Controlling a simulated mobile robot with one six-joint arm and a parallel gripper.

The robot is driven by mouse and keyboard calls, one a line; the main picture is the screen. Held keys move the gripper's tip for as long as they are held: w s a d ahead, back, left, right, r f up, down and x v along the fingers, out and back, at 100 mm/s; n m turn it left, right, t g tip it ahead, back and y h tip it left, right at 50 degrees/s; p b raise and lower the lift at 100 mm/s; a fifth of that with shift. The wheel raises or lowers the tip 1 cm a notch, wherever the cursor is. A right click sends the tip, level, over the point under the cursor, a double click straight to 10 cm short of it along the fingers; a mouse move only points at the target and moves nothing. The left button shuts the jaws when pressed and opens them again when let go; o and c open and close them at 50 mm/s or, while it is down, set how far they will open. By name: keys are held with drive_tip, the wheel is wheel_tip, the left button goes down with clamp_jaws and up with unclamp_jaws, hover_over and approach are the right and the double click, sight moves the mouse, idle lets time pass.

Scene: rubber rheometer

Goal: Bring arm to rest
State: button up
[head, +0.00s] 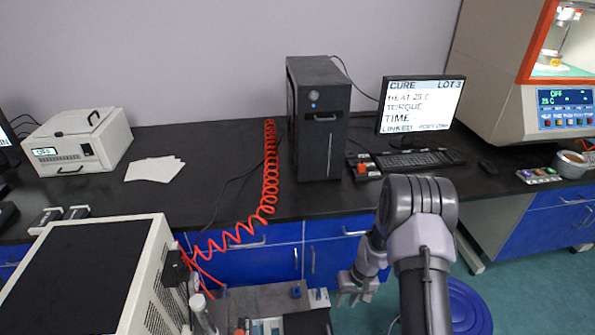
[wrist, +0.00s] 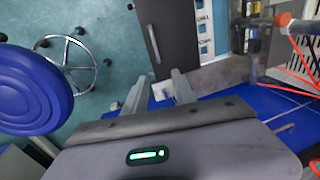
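My arm reaches forward at the lower right of the head view, bent at a grey elbow. My gripper (head: 354,287) hangs low in front of the blue cabinets, above the floor. In the wrist view my gripper (wrist: 160,92) shows two fingers set apart with a gap between them. Nothing is seen held between the fingers. A small white thing shows behind the gap, apparently beyond the fingers.
The black bench (head: 225,190) carries a black computer tower (head: 320,120), a monitor (head: 420,105) and a white box device (head: 80,142). A coiled red hose (head: 268,180) hangs down near a white cabinet (head: 150,270). A blue stool (head: 468,308) stands right of my arm.

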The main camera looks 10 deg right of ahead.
drive_tip(key=s+a+r+m+t, duration=0.15)
drive_tip(key=a+r, duration=0.25)
drive_tip(key=r, duration=1.2)
drive_tip(key=s+a+r+t, duration=0.1)
drive_tip(key=s+a+r, duration=0.15)
drive_tip(key=r, duration=1.25)
drive_tip(key=s+a+r+m+t, duration=0.1)
drive_tip(key=s+a+r, duration=0.1)
drive_tip(key=s+r, duration=0.3)
drive_tip(key=s+a+r+m+t, duration=0.1)
drive_tip(key=s+r, duration=0.5)
drive_tip(key=s, duration=0.8)
drive_tip(key=shift+a+m+t, duration=0.35)
drive_tip(key=shift+a+t, duration=0.2)
drive_tip(key=shift+a, duration=0.55)
drive_tip(key=shift+r, duration=0.15)
